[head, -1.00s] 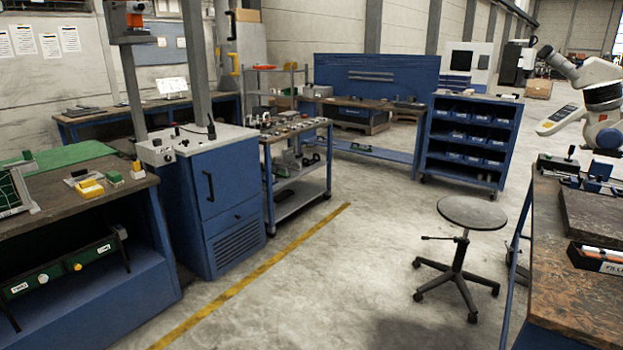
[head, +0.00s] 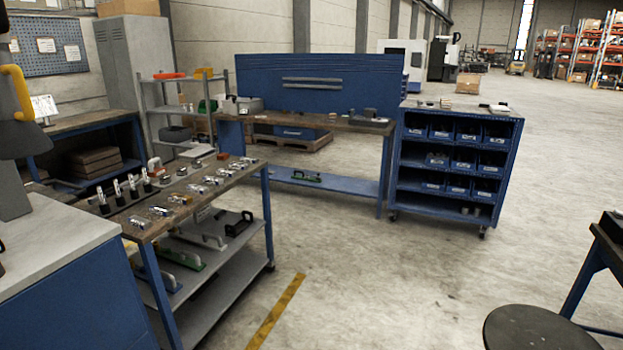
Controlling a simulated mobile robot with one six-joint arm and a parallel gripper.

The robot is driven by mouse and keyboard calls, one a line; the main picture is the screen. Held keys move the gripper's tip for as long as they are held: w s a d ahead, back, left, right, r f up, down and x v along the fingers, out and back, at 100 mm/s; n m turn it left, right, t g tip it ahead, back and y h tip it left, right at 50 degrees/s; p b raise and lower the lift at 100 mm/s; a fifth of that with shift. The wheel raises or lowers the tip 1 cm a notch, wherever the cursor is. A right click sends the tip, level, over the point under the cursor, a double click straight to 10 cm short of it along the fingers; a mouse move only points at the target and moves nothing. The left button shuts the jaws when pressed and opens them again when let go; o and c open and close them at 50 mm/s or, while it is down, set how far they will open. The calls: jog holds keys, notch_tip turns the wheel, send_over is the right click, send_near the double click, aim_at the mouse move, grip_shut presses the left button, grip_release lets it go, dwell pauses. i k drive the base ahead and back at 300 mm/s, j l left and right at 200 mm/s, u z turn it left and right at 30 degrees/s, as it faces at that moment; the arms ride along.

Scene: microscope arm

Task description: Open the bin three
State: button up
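Several blue bins (head: 468,132) with white labels stand in rows on a blue wheeled shelf rack (head: 398,180), right of the middle in the head view. The labels are too small to read, so I cannot tell which one is bin three. The rack faces me, with its lowest shelf holding a few small items and no bins that I can make out. My gripper is not in view.
A workbench (head: 372,127) with a blue back panel stands left of the rack. A parts cart (head: 200,190) is nearer on the left, beside a blue cabinet (head: 80,285). A round stool (head: 540,330) is at front right. The floor (head: 375,270) between is clear.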

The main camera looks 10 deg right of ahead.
aim_at(443, 128)
jog(key=i+z, duration=0.15)
jog(key=i, duration=0.35)
jog(key=i+z, duration=0.15)
jog(key=i, duration=0.35)
jog(key=i+z, duration=0.1)
jog(key=i, duration=0.4)
jog(key=i+j+z, duration=0.15)
jog(key=i, duration=0.35)
jog(key=i+j+z, duration=0.15)
jog(key=i, duration=0.35)
jog(key=i+j+z, duration=0.15)
jog(key=i, duration=0.35)
jog(key=i+j+z, duration=0.15)
jog(key=i+j, duration=0.15)
jog(key=i, duration=0.15)
jog(key=i+l+z, duration=0.1)
jog(key=i+l, duration=0.15)
jog(key=i, duration=0.4)
jog(key=i+l, duration=0.2)
jog(key=i, duration=0.4)
jog(key=i+l+z, duration=0.15)
jog(key=i, duration=0.5)
jog(key=i+l, duration=0.2)
jog(key=i, duration=0.45)
jog(key=i+l+u, duration=0.25)
jog(key=i+l, duration=0.1)
jog(key=i, duration=0.1)
